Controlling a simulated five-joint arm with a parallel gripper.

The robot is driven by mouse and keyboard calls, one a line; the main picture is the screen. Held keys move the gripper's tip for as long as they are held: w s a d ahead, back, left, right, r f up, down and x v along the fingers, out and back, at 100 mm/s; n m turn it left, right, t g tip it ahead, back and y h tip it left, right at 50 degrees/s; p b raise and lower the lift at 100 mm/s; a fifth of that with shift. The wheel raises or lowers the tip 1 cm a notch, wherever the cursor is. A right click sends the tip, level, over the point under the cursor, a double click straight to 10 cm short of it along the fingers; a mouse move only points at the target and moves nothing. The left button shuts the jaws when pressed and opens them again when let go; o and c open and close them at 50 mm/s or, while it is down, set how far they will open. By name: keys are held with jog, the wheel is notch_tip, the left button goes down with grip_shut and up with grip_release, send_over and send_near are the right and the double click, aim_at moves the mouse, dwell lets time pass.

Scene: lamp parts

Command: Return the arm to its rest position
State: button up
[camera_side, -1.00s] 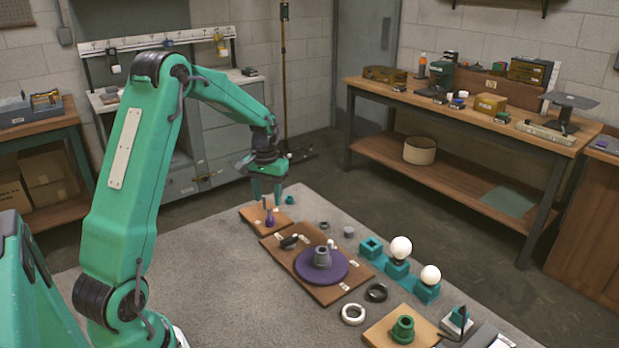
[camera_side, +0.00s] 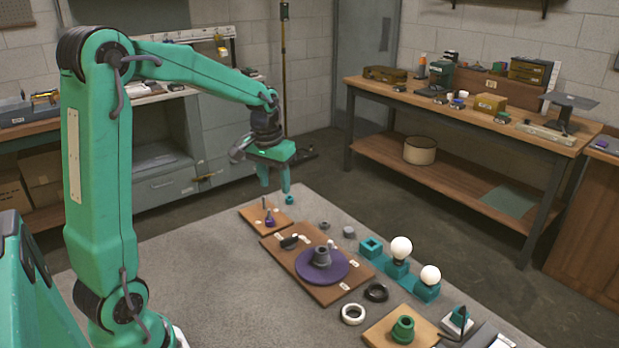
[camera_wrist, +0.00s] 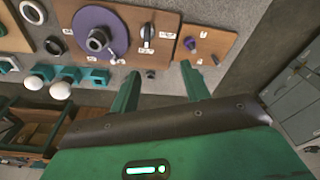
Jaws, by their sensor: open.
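My gripper (camera_side: 275,178) is open and empty, raised above the far end of the grey work mat (camera_side: 200,262). In the wrist view its two green fingers (camera_wrist: 160,88) stand apart with nothing between them. My gripper touches none of these.
Two white bulbs (camera_side: 400,247) stand in teal holders at the right of the boards. A black ring (camera_side: 376,292), a white ring (camera_side: 353,314) and a green flanged part (camera_side: 402,330) lie nearer the camera. A workbench (camera_side: 470,125) stands behind. The mat's left side is clear.

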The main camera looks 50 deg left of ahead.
jog(key=s+d+r+m+t, duration=0.2)
jog(key=s+d+r, duration=0.1)
jog(key=s+d, duration=0.4)
jog(key=s+d+r+m+t, duration=0.2)
jog(key=s+d+r, duration=0.1)
jog(key=s+d, duration=0.5)
jog(key=shift+s+d+r+h, duration=0.15)
jog(key=shift+s+d+h, duration=0.15)
jog(key=shift+s, duration=0.6)
